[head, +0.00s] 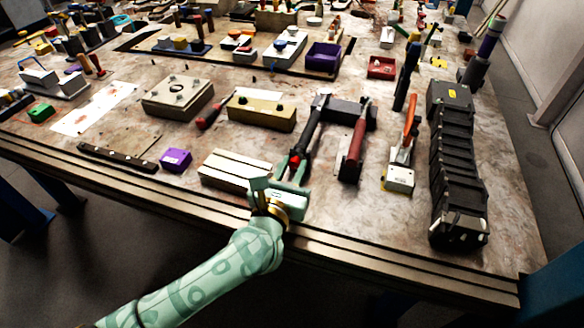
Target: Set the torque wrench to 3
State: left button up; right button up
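The likely torque wrench (310,128) is a long black tool with a red part near its handle end. It lies on the bench, its head by a black block and its handle toward the front edge. My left gripper (292,168) is at the handle end, with its pale green fingers apart on either side of it. I cannot tell whether the fingers touch the handle. The wrench's scale and setting are too small to read. My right gripper is out of view.
A pale slotted block (235,168) is left of my gripper. A red-handled tool (356,145), an orange-handled clamp (405,150) and a long black ribbed case (455,165) are to the right. A purple box (176,160) is farther left. The worn bench top (340,215) is clear near its front edge.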

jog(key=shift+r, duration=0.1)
pick_arm(q)
jog(key=shift+r+m+p, duration=0.15)
jog(key=shift+m+p, duration=0.75)
jog(key=shift+p, duration=0.05)
jog(key=m+p, duration=0.2)
jog(key=m, duration=0.1)
jog(key=shift+p, duration=0.4)
jog(key=m+p, duration=0.2)
jog(key=m, duration=0.2)
jog(key=shift+p, duration=0.3)
jog(key=m+p, duration=0.2)
jog(key=m, duration=0.1)
jog(key=shift+m, duration=0.4)
jog(key=m+p, duration=0.2)
jog(key=m, duration=0.3)
jog(key=shift+p, duration=0.4)
jog(key=m+p, duration=0.1)
jog(key=m, duration=0.5)
jog(key=shift+p, duration=0.4)
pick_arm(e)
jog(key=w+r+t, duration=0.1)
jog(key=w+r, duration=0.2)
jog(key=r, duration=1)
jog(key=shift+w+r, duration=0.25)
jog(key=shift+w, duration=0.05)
